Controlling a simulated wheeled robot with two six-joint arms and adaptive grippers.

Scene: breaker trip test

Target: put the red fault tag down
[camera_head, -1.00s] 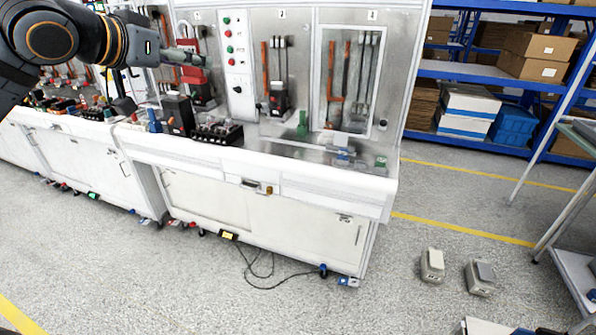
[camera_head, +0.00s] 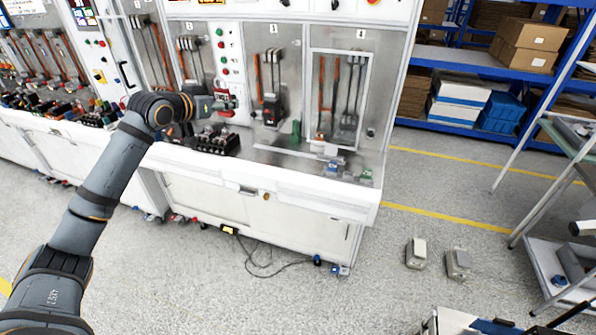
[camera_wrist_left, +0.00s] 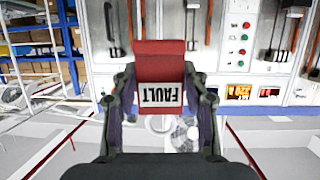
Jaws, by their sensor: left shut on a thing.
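My left gripper (camera_head: 213,105) reaches over the long white workbench (camera_head: 270,195), in front of its upright panel. It is shut on the red fault tag (camera_head: 226,97). In the left wrist view the tag (camera_wrist_left: 160,64) is gripped between the two fingers (camera_wrist_left: 160,105). Its white label reads FAULT upside down. The tag appears to be above the bench top, close to a black terminal block (camera_head: 215,143); the exact gap cannot be told. My right gripper is not in view.
Switch levers (camera_head: 268,85) and a framed panel section (camera_head: 342,95) stand behind the bench. Small blue and green parts (camera_head: 335,165) lie at the bench's right end. Blue shelving with boxes (camera_head: 527,45) is at the right. Two small grey boxes (camera_head: 416,253) are on the floor.

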